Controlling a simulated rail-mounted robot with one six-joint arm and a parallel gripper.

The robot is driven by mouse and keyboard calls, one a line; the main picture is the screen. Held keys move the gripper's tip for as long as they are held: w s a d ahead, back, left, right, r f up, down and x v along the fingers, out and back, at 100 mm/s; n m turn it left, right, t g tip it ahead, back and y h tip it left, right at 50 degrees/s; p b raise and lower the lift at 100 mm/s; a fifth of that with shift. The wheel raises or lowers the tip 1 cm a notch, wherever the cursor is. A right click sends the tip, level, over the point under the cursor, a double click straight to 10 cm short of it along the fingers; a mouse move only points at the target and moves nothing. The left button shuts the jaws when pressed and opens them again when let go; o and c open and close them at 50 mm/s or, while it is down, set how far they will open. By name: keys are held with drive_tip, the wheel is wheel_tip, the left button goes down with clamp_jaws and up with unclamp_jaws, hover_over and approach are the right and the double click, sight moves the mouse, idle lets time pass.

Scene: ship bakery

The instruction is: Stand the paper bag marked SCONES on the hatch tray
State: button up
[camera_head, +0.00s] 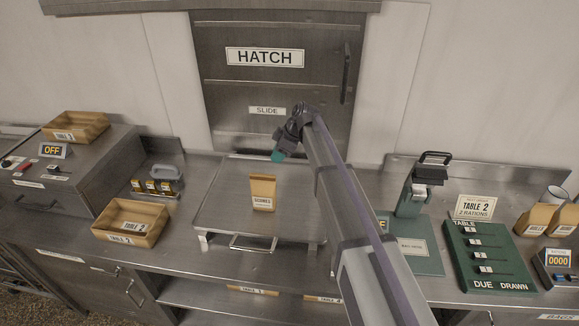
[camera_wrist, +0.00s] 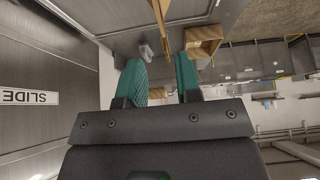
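The paper bag marked SCONES (camera_head: 263,192) is tan and stands upright on the steel hatch tray (camera_head: 222,220) below the hatch. The tray has a handle at its front. My gripper (camera_head: 278,156) is up near the hatch, apart from the bag, pointing toward picture left. In the wrist view its two green fingers (camera_wrist: 161,78) are spread with nothing held between them. A narrow tan shape (camera_wrist: 161,18) shows beyond the fingertips; I cannot tell for sure whether it is the bag.
The hatch door (camera_head: 270,85) is shut behind the tray. A TABLE 2 wooden box (camera_head: 148,232) stands left of the tray. A green press-like device (camera_head: 413,190), a green tally board (camera_head: 470,240) and more paper bags (camera_head: 537,218) stand to the right.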

drive_tip(key=s+d+f+m+h, duration=0.15)
drive_tip(key=s+d+m, duration=0.4)
drive_tip(key=s, duration=0.55)
drive_tip(key=s+d+m+g+h, duration=0.1)
drive_tip(key=s+d+m+h, duration=0.35)
drive_tip(key=s, duration=0.75)
drive_tip(key=s+d+f+m, duration=0.1)
drive_tip(key=s+d+m, duration=0.55)
drive_tip(key=s, duration=0.45)
wheel_tip(320, 180, down, 14)
drive_tip(key=b, duration=1.4)
drive_tip(key=shift+w+d, duration=0.3)
drive_tip(key=shift+d, duration=0.1)
drive_tip(key=shift+r+n, duration=0.1)
drive_tip(key=shift+n, duration=0.15)
